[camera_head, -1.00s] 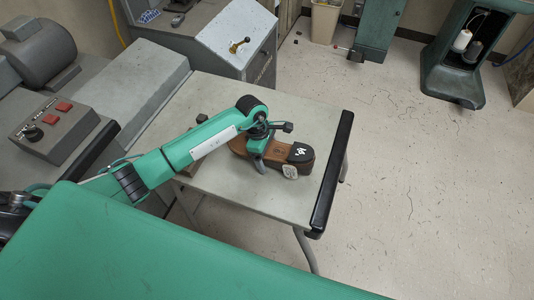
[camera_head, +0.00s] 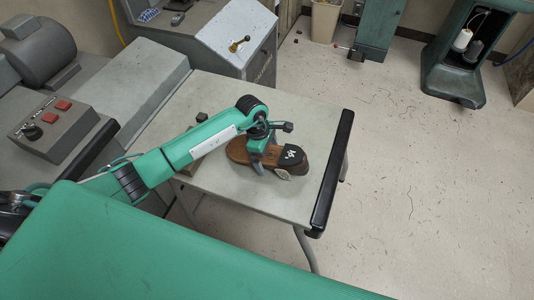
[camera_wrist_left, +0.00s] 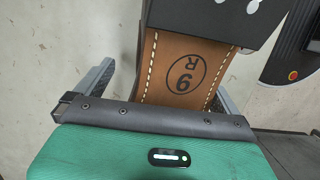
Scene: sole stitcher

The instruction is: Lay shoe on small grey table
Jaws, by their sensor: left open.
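The shoe (camera_head: 291,158) lies on the small grey table (camera_head: 228,97), its brown sole facing up and a black patch with white marks at its right end. My left gripper (camera_head: 258,165) is over the middle of the shoe. It is open, with one grey finger on each side of the sole in the left wrist view (camera_wrist_left: 160,90). Whether the fingers touch the shoe cannot be told. My right gripper is not in view.
The table has a black bar (camera_head: 332,172) along its right edge. A grey machine with a control box (camera_head: 55,125) stands at the left, and a grey cabinet (camera_head: 235,40) stands behind. Open floor lies to the right.

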